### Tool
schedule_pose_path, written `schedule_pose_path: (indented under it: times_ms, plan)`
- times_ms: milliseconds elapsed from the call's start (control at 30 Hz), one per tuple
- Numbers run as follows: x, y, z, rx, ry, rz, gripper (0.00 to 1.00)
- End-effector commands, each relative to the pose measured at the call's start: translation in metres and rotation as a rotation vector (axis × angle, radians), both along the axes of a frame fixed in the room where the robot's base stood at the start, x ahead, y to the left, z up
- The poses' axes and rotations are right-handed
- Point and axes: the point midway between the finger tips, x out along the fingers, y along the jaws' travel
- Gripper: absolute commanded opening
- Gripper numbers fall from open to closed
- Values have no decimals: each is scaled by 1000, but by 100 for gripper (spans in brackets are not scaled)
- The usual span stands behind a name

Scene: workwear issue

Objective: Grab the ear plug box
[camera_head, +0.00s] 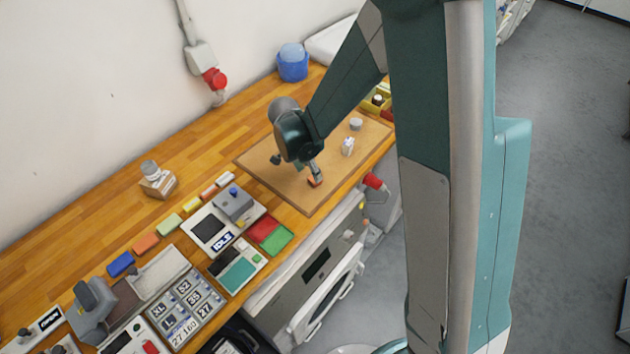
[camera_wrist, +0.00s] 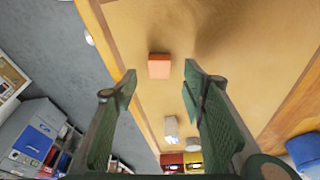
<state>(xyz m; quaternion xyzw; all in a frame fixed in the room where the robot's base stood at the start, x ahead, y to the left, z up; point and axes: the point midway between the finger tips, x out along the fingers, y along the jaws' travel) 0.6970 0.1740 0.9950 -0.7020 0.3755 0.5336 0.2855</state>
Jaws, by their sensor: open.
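A small orange-red box (camera_head: 314,182), which I take to be the ear plug box, lies on the tan board (camera_head: 263,166) near its front edge. No label on it can be read. In the wrist view the box (camera_wrist: 159,66) lies beyond my fingertips, roughly centred between them. My gripper (camera_head: 297,166) is open and empty, above the board and close to the box. Its two green fingers stand wide apart in the wrist view (camera_wrist: 159,82). In the head view one finger partly covers the box.
A small white item (camera_head: 347,147) and a grey round item (camera_head: 356,124) stand on the board's right part. A yellow bin (camera_head: 376,101) is behind them. A blue tub (camera_head: 292,63) is by the wall. Devices and coloured blocks fill the bench's left part.

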Motion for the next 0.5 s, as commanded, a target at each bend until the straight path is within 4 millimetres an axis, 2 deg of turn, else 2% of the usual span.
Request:
schedule_pose_path:
  times_ms: [500]
  plan:
    - [1,-1,-4,0,0,0,42]
